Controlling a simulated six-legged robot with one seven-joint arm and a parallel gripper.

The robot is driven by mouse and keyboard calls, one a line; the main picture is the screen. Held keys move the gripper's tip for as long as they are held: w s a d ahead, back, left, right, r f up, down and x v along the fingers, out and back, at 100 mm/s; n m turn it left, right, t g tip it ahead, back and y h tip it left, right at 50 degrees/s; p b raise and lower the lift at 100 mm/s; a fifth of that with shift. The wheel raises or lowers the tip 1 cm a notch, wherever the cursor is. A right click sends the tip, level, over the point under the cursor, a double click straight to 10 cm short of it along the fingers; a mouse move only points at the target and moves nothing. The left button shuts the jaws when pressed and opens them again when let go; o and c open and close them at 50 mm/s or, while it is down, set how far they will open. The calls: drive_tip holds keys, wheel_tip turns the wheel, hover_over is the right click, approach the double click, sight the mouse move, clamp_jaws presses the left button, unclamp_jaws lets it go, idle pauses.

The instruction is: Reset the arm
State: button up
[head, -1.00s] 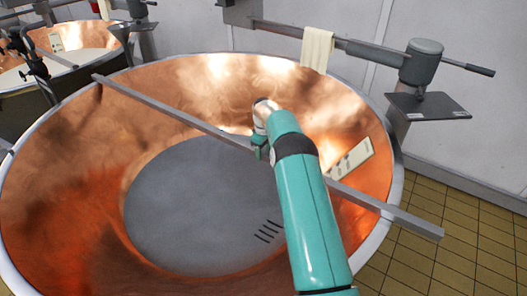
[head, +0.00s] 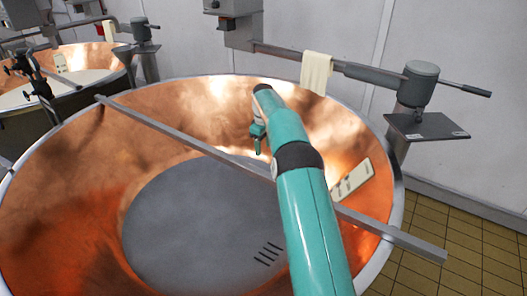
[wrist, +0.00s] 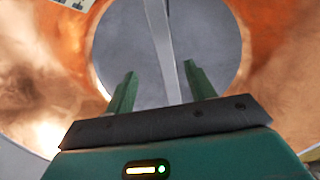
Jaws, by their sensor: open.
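My teal arm reaches out over a large copper vat (head: 75,190). My gripper (head: 258,142) is at the arm's far end, above the vat and near the metal bar (head: 190,132) that lies across the rim. In the wrist view the two green fingers of my gripper (wrist: 160,85) are apart with nothing held between them. The metal bar (wrist: 165,45) shows beyond and between the fingers, with the grey vat floor (wrist: 125,35) below it.
A cream cloth (head: 316,72) hangs on a metal beam behind the vat. A small dark shelf (head: 427,126) stands at the right rim. A cream labelled plate (head: 352,180) is on the vat's inner right wall. Another vat (head: 90,58) stands at the upper left. Tiled floor (head: 450,225) is clear at right.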

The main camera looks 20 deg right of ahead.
idle(0.4)
drive_tip(key=s+a+r+m+t, duration=0.1)
drive_tip(key=s+a+r, duration=0.2)
drive_tip(key=r, duration=0.4)
drive_tip(key=s+a+r, duration=0.3)
drive_tip(key=r, duration=0.4)
drive_tip(key=s+a+r+m+t, duration=0.1)
drive_tip(key=s+a+r, duration=0.25)
drive_tip(key=s, duration=0.25)
drive_tip(key=s+a+r+m+t, duration=0.1)
drive_tip(key=s+a+r, duration=0.2)
drive_tip(key=s+r, duration=0.3)
drive_tip(key=s+a+f+m+t, duration=0.1)
drive_tip(key=s+f, duration=0.1)
drive_tip(key=s, duration=0.7)
drive_tip(key=s+a+f+m, duration=0.1)
drive_tip(key=s+a+f, duration=0.1)
drive_tip(key=s, duration=0.8)
drive_tip(key=s+a+f+m+t, duration=0.1)
drive_tip(key=s+a+f, duration=0.1)
drive_tip(key=s, duration=0.7)
drive_tip(key=shift+s+m+t, duration=0.15)
drive_tip(key=shift+m+t, duration=0.15)
drive_tip(key=shift+m, duration=0.1)
drive_tip(key=shift+a+f, duration=0.1)
